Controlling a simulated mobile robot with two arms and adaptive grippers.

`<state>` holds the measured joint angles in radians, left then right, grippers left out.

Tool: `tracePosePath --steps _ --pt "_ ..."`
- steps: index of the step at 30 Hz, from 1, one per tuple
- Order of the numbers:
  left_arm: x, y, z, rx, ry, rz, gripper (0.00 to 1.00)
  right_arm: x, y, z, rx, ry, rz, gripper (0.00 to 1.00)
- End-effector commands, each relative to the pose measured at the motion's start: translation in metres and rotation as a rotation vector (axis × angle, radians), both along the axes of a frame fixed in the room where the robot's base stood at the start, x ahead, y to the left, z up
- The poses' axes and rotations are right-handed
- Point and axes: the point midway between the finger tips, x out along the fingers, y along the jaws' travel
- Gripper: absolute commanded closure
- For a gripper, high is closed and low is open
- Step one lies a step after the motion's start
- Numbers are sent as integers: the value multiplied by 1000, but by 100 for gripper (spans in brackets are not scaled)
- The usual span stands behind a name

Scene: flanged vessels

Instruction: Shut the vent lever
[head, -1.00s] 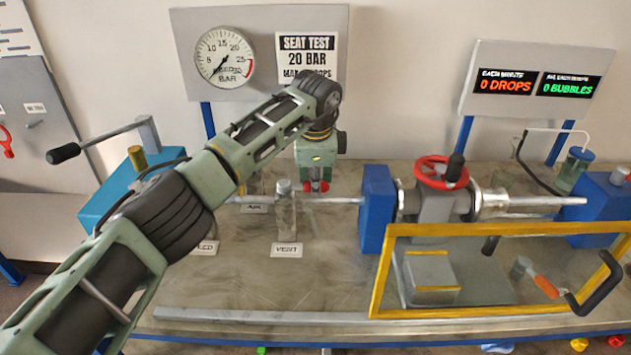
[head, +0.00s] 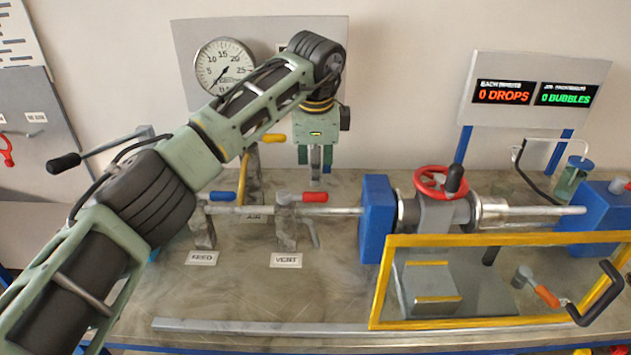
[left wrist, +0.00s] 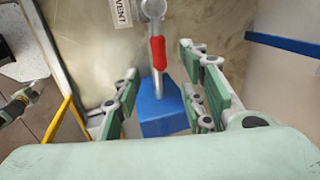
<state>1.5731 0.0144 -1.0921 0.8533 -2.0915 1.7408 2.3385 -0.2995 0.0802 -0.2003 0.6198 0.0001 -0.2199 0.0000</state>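The vent lever (head: 315,197) is a red handle on the grey vent valve (head: 285,222), behind the VENT label (head: 286,261). It points right, roughly along the pipe. My left gripper (head: 316,178) hangs pointing down above or just behind the lever; the exact gap is hard to judge. In the left wrist view the lever (left wrist: 158,53) appears between the open fingers of the left gripper (left wrist: 160,72), touching neither. The VENT label (left wrist: 121,12) is beside it.
The feed valve (head: 203,228) with a blue handle stands left. A yellow lever (head: 274,139) is behind my arm. A blue block (head: 376,218), a red handwheel (head: 441,182) and a yellow-framed guard (head: 383,285) stand right. The front middle of the bench is clear.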

Motion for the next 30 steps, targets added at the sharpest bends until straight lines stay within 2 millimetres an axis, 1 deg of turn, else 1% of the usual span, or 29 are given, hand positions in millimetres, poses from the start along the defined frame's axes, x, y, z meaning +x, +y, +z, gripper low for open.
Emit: tracePosePath --steps 1,6,9,19,22,26,30 --pt "-2 0 9 -1 -2 0 62 0 0 0 0 0 0 60" --pt "-7 0 27 0 -1 0 62 0 0 0 0 0 0 60" --pt "-8 0 30 -1 1 0 62 0 0 0 0 0 0 60" --pt "-8 0 33 -1 0 0 62 0 0 2 0 0 0 60" --pt "-8 0 46 -1 0 0 62 0 0 15 0 0 0 60" --pt "-8 0 73 -1 0 0 62 0 0 42 0 0 0 60" --pt "-8 0 92 0 0 0 62 0 0 61 0 0 -1 60"
